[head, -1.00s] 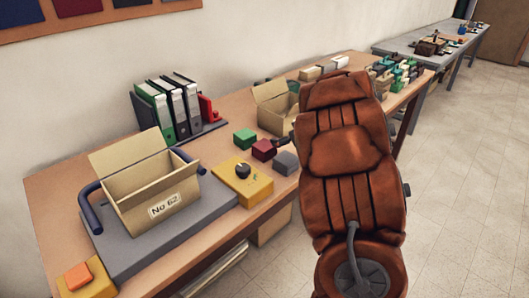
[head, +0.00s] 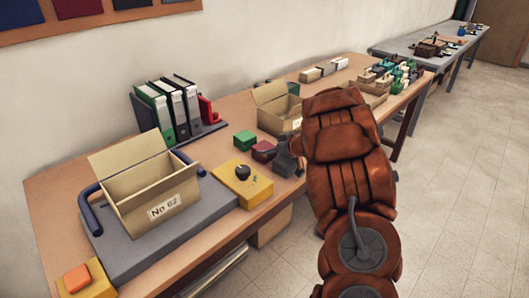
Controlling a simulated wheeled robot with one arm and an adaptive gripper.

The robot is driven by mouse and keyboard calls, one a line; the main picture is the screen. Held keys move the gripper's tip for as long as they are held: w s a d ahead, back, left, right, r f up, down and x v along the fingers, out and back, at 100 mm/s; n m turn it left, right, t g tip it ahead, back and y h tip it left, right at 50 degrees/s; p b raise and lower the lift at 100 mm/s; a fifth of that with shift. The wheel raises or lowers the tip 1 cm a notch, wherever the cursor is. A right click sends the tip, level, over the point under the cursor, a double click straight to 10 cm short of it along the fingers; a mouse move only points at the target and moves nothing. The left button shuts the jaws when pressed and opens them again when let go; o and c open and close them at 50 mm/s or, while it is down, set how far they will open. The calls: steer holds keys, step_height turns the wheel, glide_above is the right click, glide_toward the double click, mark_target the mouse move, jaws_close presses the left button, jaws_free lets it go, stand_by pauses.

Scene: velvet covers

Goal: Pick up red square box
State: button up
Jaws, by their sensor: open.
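The red square box (head: 262,151) sits on the wooden table in the head view, just right of a green box (head: 245,140). My gripper (head: 281,151) is dark and small in the picture, at the right side of the red box, at the end of my brown arm. It is open, with nothing seen held in it. It covers part of the red box's right side. I cannot tell whether a finger touches the box. A grey box (head: 286,166) lies close by at the lower right, partly hidden by the gripper.
A yellow box with a dark knob (head: 255,190) stands in front. An open carton (head: 278,119) is behind. Another carton marked No 62 (head: 130,199) stands on a grey tray (head: 200,220) at left. Binders (head: 172,105) stand at the back. The table (head: 60,187) has its front edge near my arm.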

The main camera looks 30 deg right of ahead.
steer(key=shift+x, duration=0.85)
steer(key=shift+c, duration=0.3)
steer(key=c, duration=1.2)
steer(key=shift+c, duration=0.2)
